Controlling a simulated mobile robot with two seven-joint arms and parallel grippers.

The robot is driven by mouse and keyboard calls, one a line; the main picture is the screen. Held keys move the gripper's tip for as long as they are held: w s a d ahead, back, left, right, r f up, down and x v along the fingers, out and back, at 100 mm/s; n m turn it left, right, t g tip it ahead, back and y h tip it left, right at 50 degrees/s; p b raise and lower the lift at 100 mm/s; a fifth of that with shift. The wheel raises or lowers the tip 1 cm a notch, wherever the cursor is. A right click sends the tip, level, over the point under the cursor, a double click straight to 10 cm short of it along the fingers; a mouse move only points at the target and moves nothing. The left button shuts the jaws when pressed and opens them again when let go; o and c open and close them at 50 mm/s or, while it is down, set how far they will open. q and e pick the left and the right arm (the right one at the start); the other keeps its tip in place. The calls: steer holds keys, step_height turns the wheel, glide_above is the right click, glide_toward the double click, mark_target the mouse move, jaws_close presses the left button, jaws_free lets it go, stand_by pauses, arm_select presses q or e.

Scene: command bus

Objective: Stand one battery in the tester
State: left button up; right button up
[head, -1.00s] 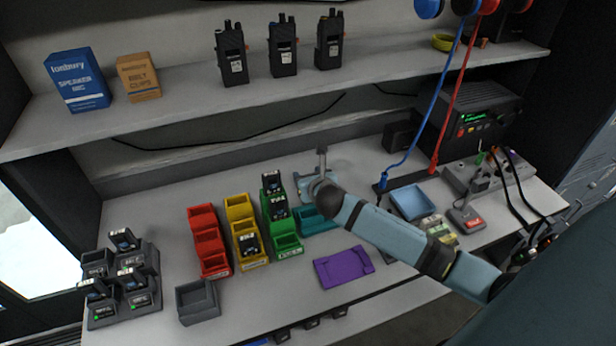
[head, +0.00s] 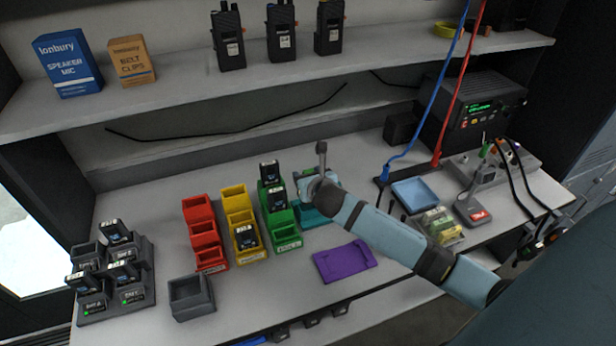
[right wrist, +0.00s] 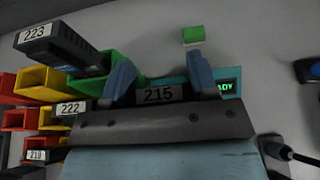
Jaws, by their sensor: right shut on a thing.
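My right gripper (right wrist: 160,82) is shut on a dark battery labelled 215 (right wrist: 158,96), seen between its fingers in the right wrist view. The teal tester (right wrist: 208,80), with green lit letters ending in "ADY", is just behind the right finger. In the head view the teal tester (head: 312,217) shows partly under my right gripper (head: 312,188). I cannot tell whether the held battery touches the tester. Other batteries sit in the green bins (head: 287,243), the yellow bins (head: 252,257) and the chargers (head: 118,298) at left. My left gripper is not in view.
A grey empty bin (head: 192,298) and a purple mat (head: 344,261) lie near the front. A blue tray (head: 415,194) and a power supply (head: 485,103) are at right. Red bins (head: 210,258) stand left of the yellow ones. A shelf with radios (head: 282,38) runs above.

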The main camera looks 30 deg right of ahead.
steer(key=shift+f+b, duration=1.55)
steer(key=shift+b, duration=0.2)
steer(key=shift+f, duration=0.55)
steer(key=shift+f, duration=0.15)
steer(key=o, duration=1.1)
steer(key=shift+c, duration=0.2)
steer(key=shift+s, duration=0.1)
steer(key=v, duration=1.3)
steer(key=shift+s+a+p, duration=0.15)
steer(key=shift+s+p, duration=0.2)
steer(key=shift+p, duration=0.1)
